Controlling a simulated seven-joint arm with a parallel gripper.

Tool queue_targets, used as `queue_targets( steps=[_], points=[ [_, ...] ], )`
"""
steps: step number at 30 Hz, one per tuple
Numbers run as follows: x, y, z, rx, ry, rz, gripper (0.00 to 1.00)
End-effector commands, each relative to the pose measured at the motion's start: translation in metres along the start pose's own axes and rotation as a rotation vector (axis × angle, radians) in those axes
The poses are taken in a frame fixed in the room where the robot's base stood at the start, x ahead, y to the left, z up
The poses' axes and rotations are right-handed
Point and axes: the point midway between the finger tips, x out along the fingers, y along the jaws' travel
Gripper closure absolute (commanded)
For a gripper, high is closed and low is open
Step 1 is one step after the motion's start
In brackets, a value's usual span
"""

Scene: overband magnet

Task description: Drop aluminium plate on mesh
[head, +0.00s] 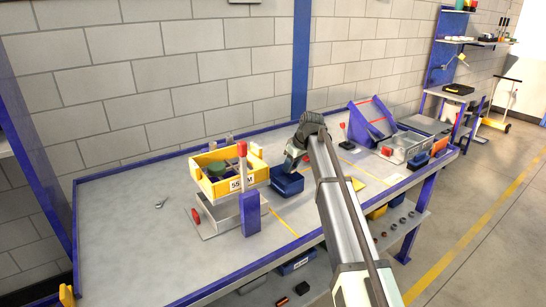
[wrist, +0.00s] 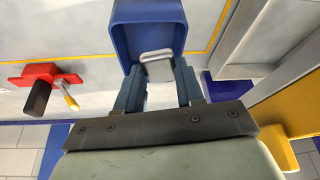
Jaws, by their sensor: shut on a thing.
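My gripper (wrist: 159,74) is shut on a small light grey plate (wrist: 157,64), which looks like the aluminium plate. The plate sits between the fingertips, over the open blue bin (wrist: 122,28) in the wrist view. I cannot tell the height above the bin. In the head view my gripper (head: 291,162) is just above the same blue bin (head: 287,186), and the plate is too small to make out there. No mesh can be clearly recognised; a grey tray (head: 405,150) stands further right on the bench.
A yellow crate (head: 238,187) sits on a stand left of the bin, beside a blue post with a red top (head: 249,212). A blue frame with red edges (head: 371,124) stands right. A red clamp-like part (wrist: 45,76) shows in the wrist view. The bench's left part is mostly clear.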

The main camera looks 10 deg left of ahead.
Motion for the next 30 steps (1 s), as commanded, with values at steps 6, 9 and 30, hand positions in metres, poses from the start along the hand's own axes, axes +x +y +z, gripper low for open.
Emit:
queue_targets(
  steps=[6,9,30],
  points=[
    [-0.042,-0.009,0.085,0.217,0.001,0.091,0.92],
    [-0.06,-0.011,0.12,0.299,0.001,0.124,0.92],
    [-0.138,-0.02,0.225,0.448,0.0,0.186,0.92]
  ],
)
